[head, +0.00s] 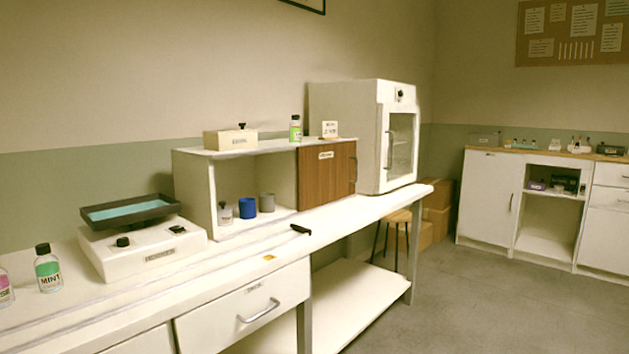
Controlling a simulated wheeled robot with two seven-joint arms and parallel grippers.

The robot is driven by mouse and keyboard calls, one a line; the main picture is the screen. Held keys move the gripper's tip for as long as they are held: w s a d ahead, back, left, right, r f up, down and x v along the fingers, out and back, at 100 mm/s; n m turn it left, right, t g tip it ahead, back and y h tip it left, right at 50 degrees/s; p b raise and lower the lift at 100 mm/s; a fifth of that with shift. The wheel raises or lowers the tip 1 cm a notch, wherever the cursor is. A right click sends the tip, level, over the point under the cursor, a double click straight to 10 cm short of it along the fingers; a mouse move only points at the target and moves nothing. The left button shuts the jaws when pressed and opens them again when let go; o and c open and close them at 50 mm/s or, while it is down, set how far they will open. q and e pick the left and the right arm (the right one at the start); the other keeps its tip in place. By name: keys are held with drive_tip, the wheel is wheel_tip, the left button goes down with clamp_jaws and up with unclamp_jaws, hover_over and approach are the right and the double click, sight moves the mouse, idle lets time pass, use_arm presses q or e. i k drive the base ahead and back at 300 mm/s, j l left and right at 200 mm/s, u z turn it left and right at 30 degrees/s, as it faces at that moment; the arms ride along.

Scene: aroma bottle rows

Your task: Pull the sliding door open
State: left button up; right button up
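The brown wooden sliding door (326,178) covers the right half of the low white cabinet (208,196) on the bench. It bears a small white label and has a metal handle (353,170) at its right edge. The left half of the cabinet is open and shows a small bottle (225,213), a blue cup (248,208) and a grey cup (267,202). What stands behind the door is hidden. Neither of my grippers is in view.
A white shaker with a dark tray (130,211) and a MINT bottle (47,268) stand at left. A green-labelled bottle (296,129) stands on the cabinet. A black object (300,229) lies in front on the bench (340,226).

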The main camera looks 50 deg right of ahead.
sight(326, 173)
drive_tip(key=z, duration=1.55)
